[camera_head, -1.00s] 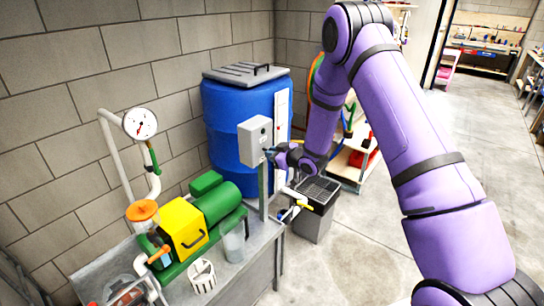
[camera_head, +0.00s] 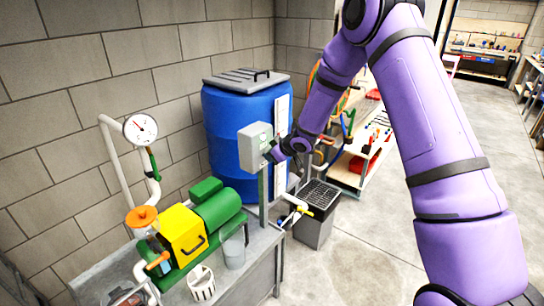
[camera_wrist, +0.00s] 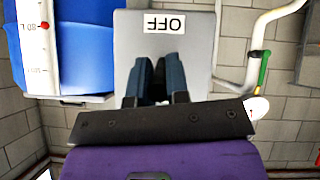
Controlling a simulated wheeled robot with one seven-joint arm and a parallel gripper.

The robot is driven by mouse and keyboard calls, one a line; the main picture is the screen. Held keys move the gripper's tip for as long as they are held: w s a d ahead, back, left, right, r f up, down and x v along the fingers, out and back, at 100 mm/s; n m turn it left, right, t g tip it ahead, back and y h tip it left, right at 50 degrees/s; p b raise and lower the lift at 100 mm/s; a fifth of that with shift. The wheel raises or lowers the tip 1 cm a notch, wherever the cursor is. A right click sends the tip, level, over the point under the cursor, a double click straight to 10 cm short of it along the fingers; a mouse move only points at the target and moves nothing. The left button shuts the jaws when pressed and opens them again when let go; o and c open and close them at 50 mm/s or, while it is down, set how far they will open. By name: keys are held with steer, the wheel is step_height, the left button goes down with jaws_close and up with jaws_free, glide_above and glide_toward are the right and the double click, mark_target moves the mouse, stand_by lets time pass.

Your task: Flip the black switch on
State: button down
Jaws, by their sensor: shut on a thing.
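The grey switch box (camera_head: 254,150) stands on a post at the table's edge, in front of the blue barrel. In the wrist view the box (camera_wrist: 193,52) fills the upper middle, with an upside-down OFF label (camera_wrist: 164,23) on its face. My gripper (camera_wrist: 160,75) is against the box face, its two dark fingers close together just below that label. It also shows at the box's right side in the head view (camera_head: 268,156). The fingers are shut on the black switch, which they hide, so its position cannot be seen.
A pressure gauge (camera_head: 140,128) is on a pipe at left. The blue barrel (camera_head: 229,112) stands behind; a grey bin (camera_head: 316,213) is at right.

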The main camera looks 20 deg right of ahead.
steer(key=c, duration=1.1)
jaws_free()
steer(key=v, duration=1)
steer(key=shift+s+d+r, duration=0.15)
steer(key=shift+s+r, duration=0.1)
steer(key=shift+r, duration=0.1)
